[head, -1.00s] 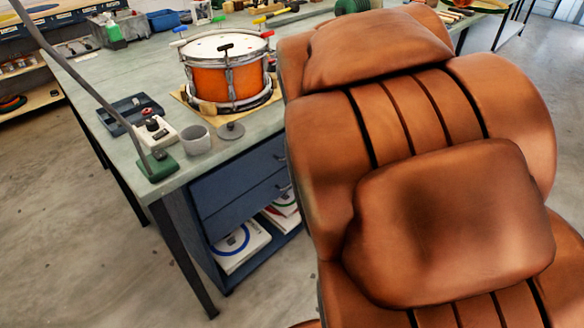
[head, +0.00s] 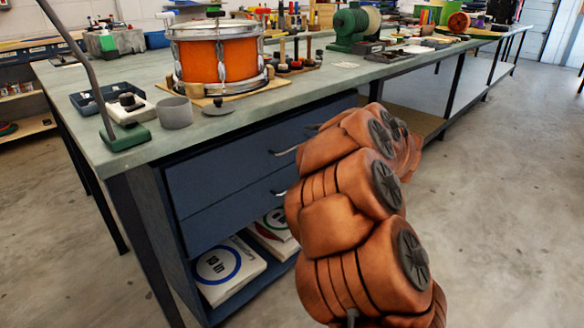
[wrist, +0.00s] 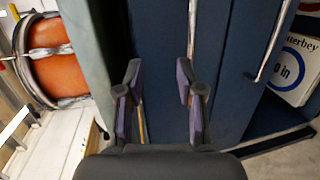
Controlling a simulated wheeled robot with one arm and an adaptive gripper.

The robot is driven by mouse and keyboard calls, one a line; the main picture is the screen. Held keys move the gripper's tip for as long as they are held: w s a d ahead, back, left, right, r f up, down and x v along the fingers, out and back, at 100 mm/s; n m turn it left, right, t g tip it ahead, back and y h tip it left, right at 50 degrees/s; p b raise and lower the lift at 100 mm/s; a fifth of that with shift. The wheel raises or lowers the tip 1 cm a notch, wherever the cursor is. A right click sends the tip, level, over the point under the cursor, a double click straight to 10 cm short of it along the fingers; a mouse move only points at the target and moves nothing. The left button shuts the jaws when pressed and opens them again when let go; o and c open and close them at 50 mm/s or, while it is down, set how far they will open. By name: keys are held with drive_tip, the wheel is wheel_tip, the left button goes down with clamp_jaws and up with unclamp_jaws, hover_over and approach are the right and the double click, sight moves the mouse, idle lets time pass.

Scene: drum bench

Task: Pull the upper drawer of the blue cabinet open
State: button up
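The blue cabinet under the bench has an upper drawer (head: 225,167) and a lower drawer (head: 230,218). Both fronts look flush, so the upper drawer appears shut. The upper drawer's bar handle (head: 290,151) is partly covered by my arm in the head view. In the wrist view the upper handle (wrist: 192,35) lies ahead of the right-hand finger, and the lower handle (wrist: 275,42) is farther right. My gripper (wrist: 159,82) is open and empty, its fingers apart in front of the drawer front. In the head view my arm hides the gripper. Contact with the handle cannot be told.
The bench top (head: 345,72) overhangs the cabinet and carries an orange drum (head: 217,55), a grey cup (head: 174,112) and tools. Boxes (head: 228,268) lie on the open shelf below the drawers. The floor (head: 490,190) to the right is clear.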

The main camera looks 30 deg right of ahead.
sight(293, 149)
drive_tip(key=w+a+f+b, duration=0.1)
drive_tip(key=w+f, duration=0.1)
drive_tip(key=w+a+f+n+y+b, duration=0.1)
drive_tip(key=w+f, duration=0.1)
drive_tip(key=w+a+f+y+b, duration=0.1)
drive_tip(key=w, duration=0.1)
drive_tip(key=shift+w+a+f+g+b, duration=0.15)
drive_tip(key=shift+w+f+g+b, duration=0.15)
drive_tip(key=shift+f+b, duration=0.1)
clamp_jaws()
idle(0.4)
idle(0.4)
